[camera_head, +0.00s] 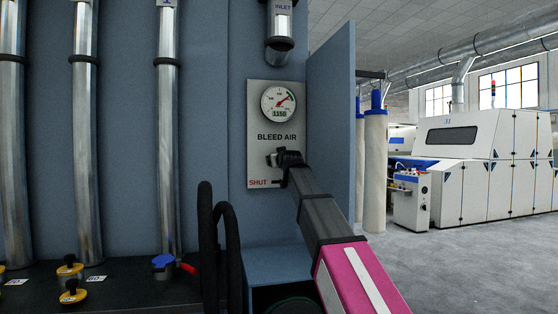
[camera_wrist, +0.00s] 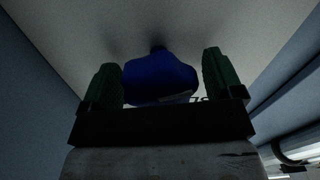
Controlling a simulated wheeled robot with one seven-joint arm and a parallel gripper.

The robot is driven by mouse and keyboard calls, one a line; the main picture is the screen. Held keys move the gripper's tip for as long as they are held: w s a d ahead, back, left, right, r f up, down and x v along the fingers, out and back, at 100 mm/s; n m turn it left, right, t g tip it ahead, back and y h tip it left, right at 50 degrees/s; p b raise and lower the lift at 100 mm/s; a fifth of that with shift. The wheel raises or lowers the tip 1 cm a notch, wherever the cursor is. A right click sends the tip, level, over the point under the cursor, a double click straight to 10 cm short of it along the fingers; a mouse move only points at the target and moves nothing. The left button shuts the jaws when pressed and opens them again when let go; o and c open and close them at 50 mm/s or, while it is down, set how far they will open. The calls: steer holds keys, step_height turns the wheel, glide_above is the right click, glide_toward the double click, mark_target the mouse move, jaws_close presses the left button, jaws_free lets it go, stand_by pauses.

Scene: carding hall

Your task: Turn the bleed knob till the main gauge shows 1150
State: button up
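The main gauge (camera_head: 279,102) is a round white dial on the BLEED AIR panel (camera_head: 256,116). Its small display appears to read 1150, and its red needle points up and right. My gripper (camera_head: 283,159) is at the knob place below the lettering, just above the SHUT mark, and covers the knob there. In the wrist view the blue bleed knob (camera_wrist: 160,78) sits between the two green fingertips of my gripper (camera_wrist: 162,82). The fingers lie very close on both sides; whether they touch it is unclear in the dark picture.
A blue-grey side panel (camera_head: 331,130) stands right of the gauge panel. Black hoses (camera_head: 206,245) rise in front at lower left. A dark bench (camera_head: 125,283) carries yellow knobs (camera_head: 70,268) and a blue knob with a red lever (camera_head: 165,266). Floor lies open to the right.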

steer(key=v, duration=1)
steer(key=shift+s, duration=0.4)
steer(key=shift+s+d, duration=0.1)
